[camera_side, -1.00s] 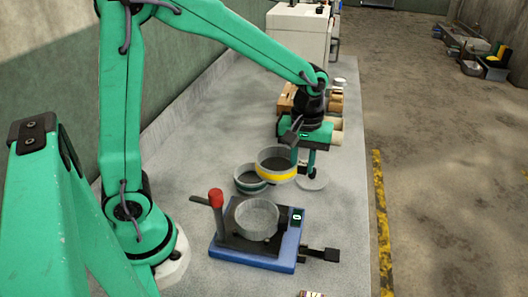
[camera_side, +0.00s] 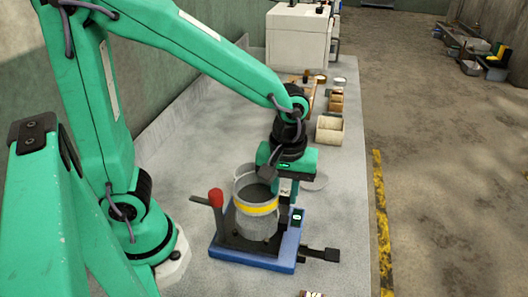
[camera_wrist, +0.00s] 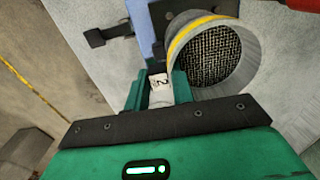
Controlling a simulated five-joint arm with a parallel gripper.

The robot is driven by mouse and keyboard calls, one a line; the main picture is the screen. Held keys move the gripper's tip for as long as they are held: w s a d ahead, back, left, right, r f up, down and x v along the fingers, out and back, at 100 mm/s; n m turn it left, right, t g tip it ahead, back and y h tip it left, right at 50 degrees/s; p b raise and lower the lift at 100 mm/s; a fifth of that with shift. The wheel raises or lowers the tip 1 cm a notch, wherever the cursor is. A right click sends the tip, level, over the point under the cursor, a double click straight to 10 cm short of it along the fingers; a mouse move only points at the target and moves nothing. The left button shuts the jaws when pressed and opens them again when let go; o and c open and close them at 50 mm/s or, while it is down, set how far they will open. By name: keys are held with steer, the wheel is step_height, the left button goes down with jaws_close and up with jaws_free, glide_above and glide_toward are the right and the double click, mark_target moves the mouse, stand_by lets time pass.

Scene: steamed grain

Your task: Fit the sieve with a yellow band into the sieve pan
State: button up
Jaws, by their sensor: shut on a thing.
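The grey sieve with a yellow band (camera_side: 257,208) is upright over the grey sieve pan (camera_side: 257,226), its lower edge at the pan's rim. I cannot tell whether it is seated or just above. My gripper (camera_side: 287,188) is at the sieve's right side, shut on its tab. In the wrist view my gripper (camera_wrist: 158,92) holds a white tab marked 2, with the yellow-banded sieve (camera_wrist: 208,52) and its mesh just beyond. The pan is hidden in that view.
The pan stands on a blue base (camera_side: 255,260) with a red-topped post (camera_side: 215,198) at left and a black lever (camera_side: 322,254) at right. A beige box (camera_side: 330,130) and a white cabinet (camera_side: 297,38) stand behind. The teal-banded sieve is mostly hidden.

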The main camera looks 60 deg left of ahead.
steer(key=shift+f, duration=1.75)
steer(key=shift+f, duration=0.85)
stand_by(1.2)
steer(key=o, duration=1.5)
steer(key=shift+r, duration=0.2)
steer(key=shift+r, duration=3.3)
